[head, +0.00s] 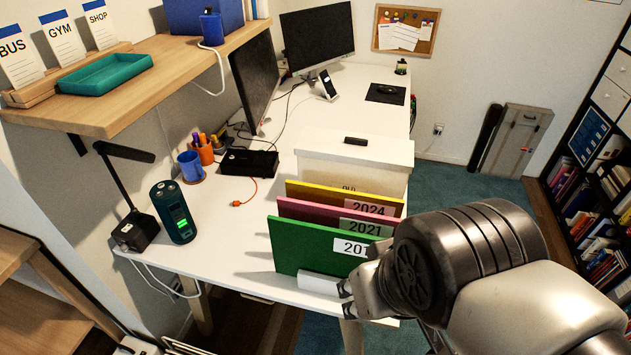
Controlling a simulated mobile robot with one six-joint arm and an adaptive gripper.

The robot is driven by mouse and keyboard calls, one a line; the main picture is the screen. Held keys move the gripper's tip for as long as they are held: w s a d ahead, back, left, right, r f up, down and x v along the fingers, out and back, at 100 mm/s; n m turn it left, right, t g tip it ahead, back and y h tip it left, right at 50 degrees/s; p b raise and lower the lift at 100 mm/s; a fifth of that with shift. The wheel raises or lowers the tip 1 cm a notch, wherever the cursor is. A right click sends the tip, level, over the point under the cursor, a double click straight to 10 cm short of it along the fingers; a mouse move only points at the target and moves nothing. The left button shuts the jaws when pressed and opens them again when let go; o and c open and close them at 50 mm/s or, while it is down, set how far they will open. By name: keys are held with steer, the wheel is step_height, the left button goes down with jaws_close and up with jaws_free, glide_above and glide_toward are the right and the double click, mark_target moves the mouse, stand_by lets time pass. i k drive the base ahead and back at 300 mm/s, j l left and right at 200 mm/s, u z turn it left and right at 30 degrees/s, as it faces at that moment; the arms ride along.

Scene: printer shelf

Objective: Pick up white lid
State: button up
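The white lid (378,149) sits on a white box (350,176) standing on the white desk, behind the upright folders. A small black item (355,141) lies on the lid's top or is part of it; I cannot tell which. The box's label is partly hidden by the folders. My gripper (346,299) is at the lower middle, in front of the green folder and well apart from the lid. Its two dark fingertips look spread, with nothing seen held between them. The arm hides part of the desk's right front.
Green (310,245), pink (300,213) and yellow (320,191) folders stand between my gripper and the box. A dark green cylinder (173,212) and a black lamp (130,205) stand at left. A wooden shelf (130,95) overhangs the left side.

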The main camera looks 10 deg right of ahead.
mark_target(369, 151)
steer(key=i+l+u, duration=0.15)
steer(key=l+u, duration=0.2)
steer(key=l, duration=0.55)
steer(key=l+u, duration=0.35)
steer(key=l, duration=0.5)
steer(key=l+u, duration=0.35)
steer(key=l, duration=0.6)
steer(key=i+l, duration=0.1)
steer(key=l+u, duration=0.15)
steer(key=l, duration=0.2)
steer(key=i, duration=0.05)
